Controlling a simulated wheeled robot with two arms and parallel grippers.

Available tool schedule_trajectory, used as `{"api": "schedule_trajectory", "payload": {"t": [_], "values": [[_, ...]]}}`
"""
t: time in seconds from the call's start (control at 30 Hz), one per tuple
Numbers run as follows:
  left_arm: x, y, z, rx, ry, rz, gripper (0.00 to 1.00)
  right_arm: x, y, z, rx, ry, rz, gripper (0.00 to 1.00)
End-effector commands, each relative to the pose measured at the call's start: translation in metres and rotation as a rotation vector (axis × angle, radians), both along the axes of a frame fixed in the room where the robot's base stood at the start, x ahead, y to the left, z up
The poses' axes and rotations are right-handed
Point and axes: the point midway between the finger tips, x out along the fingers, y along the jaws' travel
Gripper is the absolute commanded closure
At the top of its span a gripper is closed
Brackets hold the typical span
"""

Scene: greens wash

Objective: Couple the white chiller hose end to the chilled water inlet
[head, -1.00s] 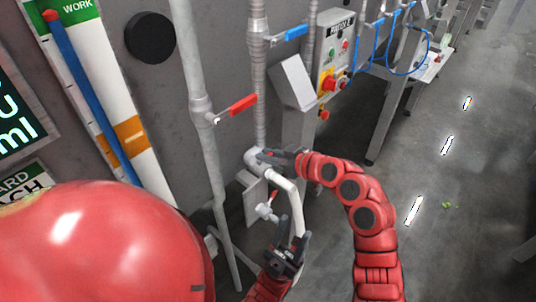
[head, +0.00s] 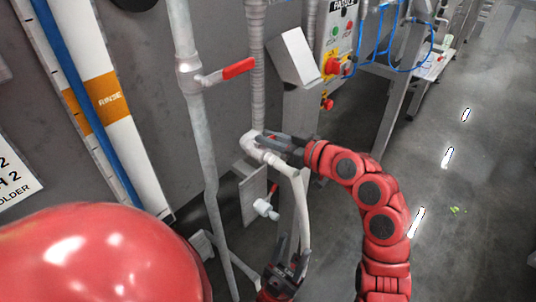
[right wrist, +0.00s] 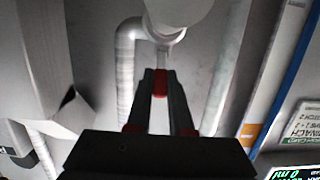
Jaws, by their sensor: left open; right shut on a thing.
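The white hose (head: 304,205) rises from the lower middle of the head view and bends at its top towards a pale pipe elbow (head: 251,142), the apparent inlet. Hose end and elbow look close together; I cannot tell whether they are joined.
A white valve (head: 265,208) sits just below the elbow. A grey pipe with a red lever (head: 238,68) runs down on the left. A steel control box (head: 294,55) stands behind. The floor (head: 470,200) on the right is open.

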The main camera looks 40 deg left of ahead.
Motion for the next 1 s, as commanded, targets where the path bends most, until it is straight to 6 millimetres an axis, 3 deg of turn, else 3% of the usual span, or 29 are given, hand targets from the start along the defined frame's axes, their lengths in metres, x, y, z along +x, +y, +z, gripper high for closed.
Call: {"api": "schedule_trajectory", "payload": {"t": [0.03, 0.5, 0.97, 1.0], "values": [[0.0, 0.0, -0.023, 0.0, 0.0, 0.0, 0.5, 0.0, -0.002, -0.014, 0.026, -0.001, 0.0, 1.0], [0.0, 0.0, -0.113, 0.0, 0.0, 0.0, 0.5, -0.001, -0.008, -0.018, 0.26, -0.021, 0.0, 1.0], [0.0, 0.0, -0.119, 0.0, 0.0, 0.0, 0.5, 0.0, -0.01, -0.01, 0.298, -0.025, -0.002, 1.0], [0.0, 0.0, -0.119, 0.0, 0.0, 0.0, 0.5, 0.0, -0.01, -0.01, 0.298, -0.025, -0.002, 0.79]]}}
